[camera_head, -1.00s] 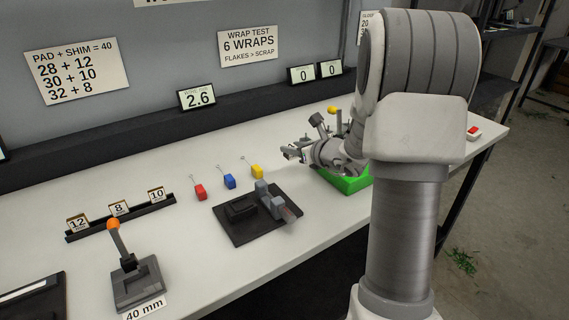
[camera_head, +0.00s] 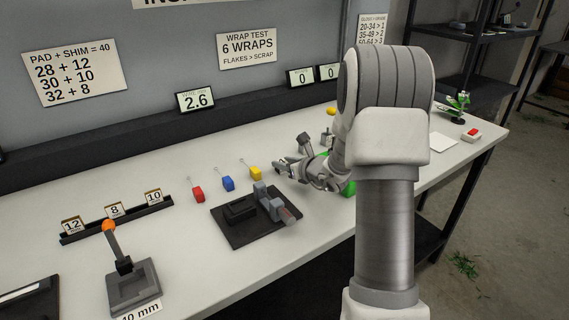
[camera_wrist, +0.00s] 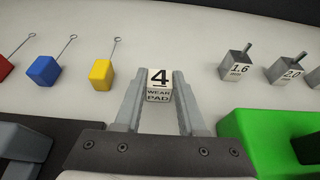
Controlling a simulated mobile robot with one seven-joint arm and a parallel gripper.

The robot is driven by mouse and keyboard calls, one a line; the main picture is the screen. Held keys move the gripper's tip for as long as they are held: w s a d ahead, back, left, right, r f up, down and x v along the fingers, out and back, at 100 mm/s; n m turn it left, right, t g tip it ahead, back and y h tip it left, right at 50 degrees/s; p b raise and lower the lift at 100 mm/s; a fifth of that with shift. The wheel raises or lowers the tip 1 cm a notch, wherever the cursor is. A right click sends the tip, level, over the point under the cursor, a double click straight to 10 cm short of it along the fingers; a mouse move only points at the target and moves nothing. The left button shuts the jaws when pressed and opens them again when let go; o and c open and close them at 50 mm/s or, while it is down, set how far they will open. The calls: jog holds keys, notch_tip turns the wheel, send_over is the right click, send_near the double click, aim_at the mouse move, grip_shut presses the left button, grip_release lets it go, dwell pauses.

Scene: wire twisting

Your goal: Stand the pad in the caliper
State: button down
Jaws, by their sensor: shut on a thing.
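My gripper (camera_wrist: 158,92) is shut on the wear pad (camera_wrist: 158,86), a small pale block marked "4 WEAR PAD", between its two grey fingers in the wrist view. In the head view my gripper (camera_head: 281,166) is above the table, just right of the yellow block; the pad is too small to make out there. A fixture with grey upright blocks (camera_head: 268,203) stands on a black plate (camera_head: 235,235), left of and nearer than my gripper. It looks like the caliper, but no label confirms this. Its grey part shows at the wrist view's left edge (camera_wrist: 22,150).
Red (camera_head: 198,194), blue (camera_head: 228,183) and yellow (camera_head: 255,173) blocks with wires stand behind the plate. A green block (camera_wrist: 265,145) and grey blocks marked 1.6 (camera_wrist: 236,66) and 2.0 (camera_wrist: 288,70) are right of my gripper. An orange-knobbed lever fixture (camera_head: 133,285) stands front left.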

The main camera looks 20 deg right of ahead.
jog(key=c, duration=0.5)
grip_release()
